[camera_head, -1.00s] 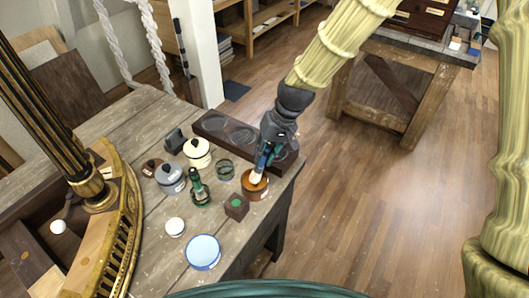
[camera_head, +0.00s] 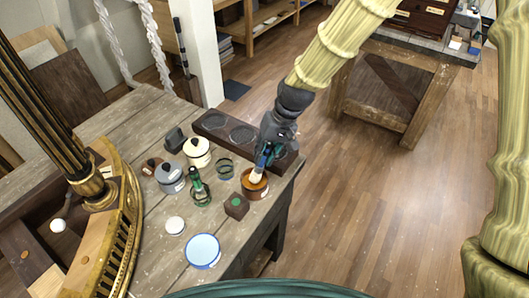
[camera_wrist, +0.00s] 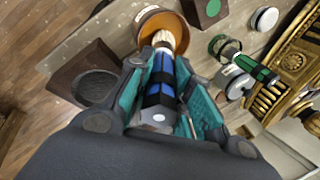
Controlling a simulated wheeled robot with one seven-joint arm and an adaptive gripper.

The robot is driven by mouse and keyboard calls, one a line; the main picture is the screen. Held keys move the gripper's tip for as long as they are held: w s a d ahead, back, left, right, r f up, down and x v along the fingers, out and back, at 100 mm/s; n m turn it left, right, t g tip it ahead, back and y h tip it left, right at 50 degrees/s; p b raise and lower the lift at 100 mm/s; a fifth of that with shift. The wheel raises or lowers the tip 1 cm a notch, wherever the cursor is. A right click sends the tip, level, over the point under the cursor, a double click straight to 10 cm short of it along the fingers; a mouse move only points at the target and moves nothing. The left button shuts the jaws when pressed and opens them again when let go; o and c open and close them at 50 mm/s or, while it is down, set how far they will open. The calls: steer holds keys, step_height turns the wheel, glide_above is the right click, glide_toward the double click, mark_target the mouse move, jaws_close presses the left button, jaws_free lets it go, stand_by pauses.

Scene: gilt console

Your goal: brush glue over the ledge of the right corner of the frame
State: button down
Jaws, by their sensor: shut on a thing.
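My gripper (camera_head: 265,156) is at the right end of the bench, shut on a brush (camera_wrist: 160,80) with a blue and black handle. The brush points down, and its pale bristles (camera_head: 256,175) are inside the brown pot (camera_head: 254,191). The wrist view shows the bristle end within the pot's rim (camera_wrist: 166,20); the tip is hidden. The gilt frame (camera_head: 130,215), curved with a fluted edge, is at the left of the head view. Bare pale wood ledge (camera_head: 88,240) shows along its inner side. The gripper is well to the right of the frame.
Near the pot are a dark block with a green dot (camera_head: 236,207), a green-handled tool (camera_head: 199,188), lidded pots (camera_head: 197,152) and a dark rack with round recesses (camera_head: 213,122). A blue-rimmed dish (camera_head: 203,251) and white jar (camera_head: 175,225) stand nearer. A fluted column (camera_head: 50,110) rises by the frame.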

steer(key=shift+f, duration=0.45)
stand_by(1.9)
steer(key=shift+r, duration=0.1)
steer(key=shift+r+p, duration=2.8)
steer(key=shift+r, duration=0.65)
